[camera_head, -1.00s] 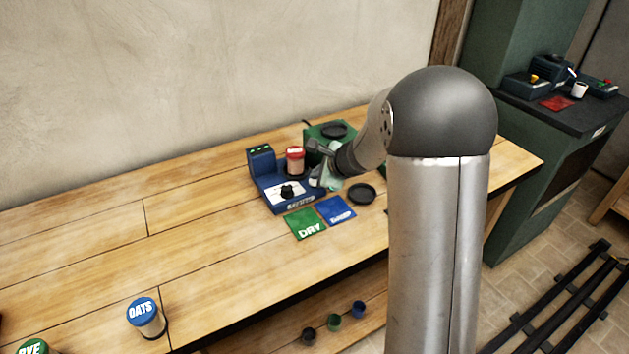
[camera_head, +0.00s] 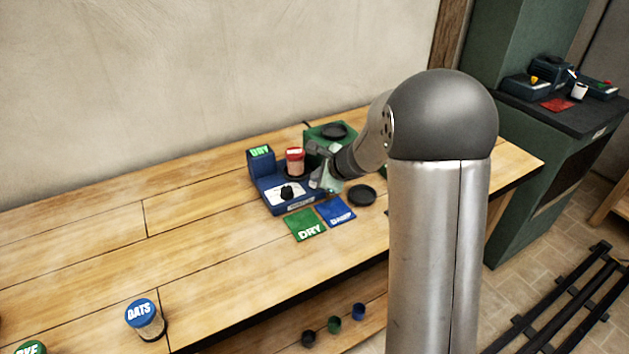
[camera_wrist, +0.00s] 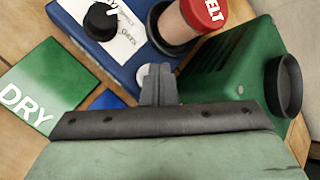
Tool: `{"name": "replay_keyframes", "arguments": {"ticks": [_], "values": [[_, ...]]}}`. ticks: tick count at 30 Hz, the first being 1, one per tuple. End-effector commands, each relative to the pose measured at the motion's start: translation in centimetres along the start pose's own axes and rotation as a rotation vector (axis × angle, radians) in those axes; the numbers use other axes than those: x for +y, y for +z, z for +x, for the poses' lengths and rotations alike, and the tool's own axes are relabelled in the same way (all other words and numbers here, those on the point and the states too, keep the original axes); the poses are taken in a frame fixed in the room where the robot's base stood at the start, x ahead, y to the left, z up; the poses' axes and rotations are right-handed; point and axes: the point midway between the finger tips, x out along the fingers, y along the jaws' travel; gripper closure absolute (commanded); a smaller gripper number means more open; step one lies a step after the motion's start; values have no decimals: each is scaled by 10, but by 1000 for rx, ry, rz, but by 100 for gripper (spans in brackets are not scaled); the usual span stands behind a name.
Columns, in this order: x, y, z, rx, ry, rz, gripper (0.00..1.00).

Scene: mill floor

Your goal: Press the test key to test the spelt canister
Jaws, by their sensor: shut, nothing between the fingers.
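The spelt canister (camera_head: 294,163) has a red lid and a pinkish body. It stands upright on the blue tester (camera_head: 268,190), and its lid also shows in the wrist view (camera_wrist: 203,14). The tester's display (camera_head: 260,152) is lit green and reads DRY. A black knob (camera_wrist: 101,20) sits on the tester's white panel. My gripper (camera_wrist: 157,72) is shut and empty, at the tester's right end. Its fingertips are at a pale round key (camera_wrist: 143,76), which they partly cover. I cannot tell whether they touch it.
A green DRY mat (camera_head: 305,224) and a blue mat (camera_head: 336,210) lie in front of the tester. A green box (camera_head: 318,134) stands behind my gripper. A black disc (camera_head: 362,195) lies to the right. The oats canister (camera_head: 146,319) stands at the front left.

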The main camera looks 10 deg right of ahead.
Motion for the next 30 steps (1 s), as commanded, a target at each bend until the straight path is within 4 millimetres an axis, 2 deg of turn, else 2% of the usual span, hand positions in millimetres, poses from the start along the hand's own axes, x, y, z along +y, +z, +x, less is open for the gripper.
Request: {"name": "replay_keyframes", "arguments": {"ticks": [7, 20, 30], "values": [[-8, 8, -11, 0, -1, 0, 100], [-10, 9, -13, 0, -1, 0, 100], [-26, 26, -36, -1, -2, -1, 100]]}}
